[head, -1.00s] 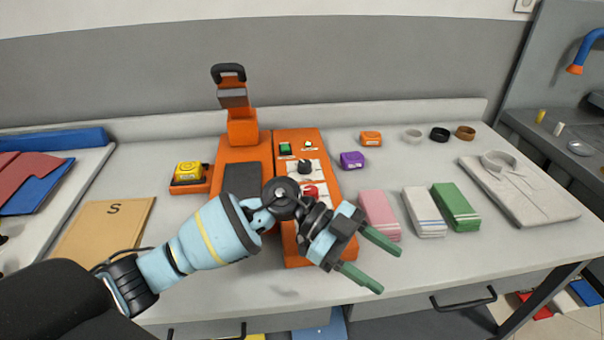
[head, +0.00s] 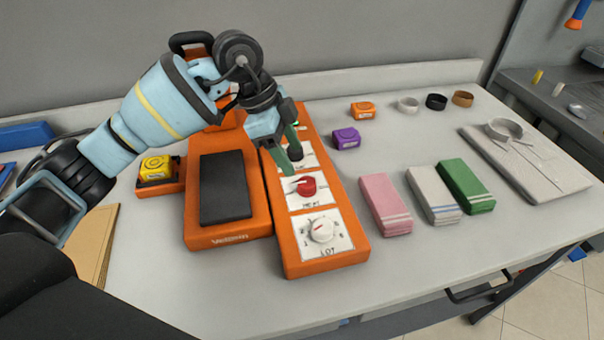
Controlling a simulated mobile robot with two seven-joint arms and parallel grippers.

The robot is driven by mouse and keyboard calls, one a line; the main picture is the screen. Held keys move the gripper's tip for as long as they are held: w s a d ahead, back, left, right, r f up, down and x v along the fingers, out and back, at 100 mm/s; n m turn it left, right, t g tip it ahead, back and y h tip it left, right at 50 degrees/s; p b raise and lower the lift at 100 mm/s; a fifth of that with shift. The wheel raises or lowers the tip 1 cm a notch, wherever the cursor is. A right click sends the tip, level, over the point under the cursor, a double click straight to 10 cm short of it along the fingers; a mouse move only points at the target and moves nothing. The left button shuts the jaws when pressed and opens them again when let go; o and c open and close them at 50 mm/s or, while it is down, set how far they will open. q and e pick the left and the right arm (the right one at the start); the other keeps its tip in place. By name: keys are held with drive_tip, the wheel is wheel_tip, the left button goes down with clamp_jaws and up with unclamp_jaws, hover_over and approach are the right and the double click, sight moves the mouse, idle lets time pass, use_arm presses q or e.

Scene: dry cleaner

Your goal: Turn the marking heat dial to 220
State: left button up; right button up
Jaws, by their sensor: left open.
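An orange control panel (head: 344,253) stands on the counter beside an orange press. A red dial (head: 306,186) sits in its middle on a white plate; the lettering below is blurred, perhaps HEAT, and its setting is unreadable. A white dial (head: 321,230) labelled LOT is nearer the front edge. A dark dial farther back is mostly hidden behind my left gripper (head: 292,155). That gripper is open and empty, its green fingers pointing down over the panel, just behind the red dial. I cannot tell whether they touch anything. My right gripper is out of view.
The press (head: 228,236) with its dark pad stands left of the panel, beside a yellow button (head: 157,166). Folded pink (head: 385,203), white and green cloths lie to the right, near a purple block (head: 346,138). The counter in front of the panel is clear.

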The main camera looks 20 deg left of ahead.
sight(306, 181)
use_arm(q)
drive_tip(key=shift+x, duration=3.9)
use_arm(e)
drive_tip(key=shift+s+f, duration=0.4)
use_arm(q)
drive_tip(key=shift+c, duration=0.5)
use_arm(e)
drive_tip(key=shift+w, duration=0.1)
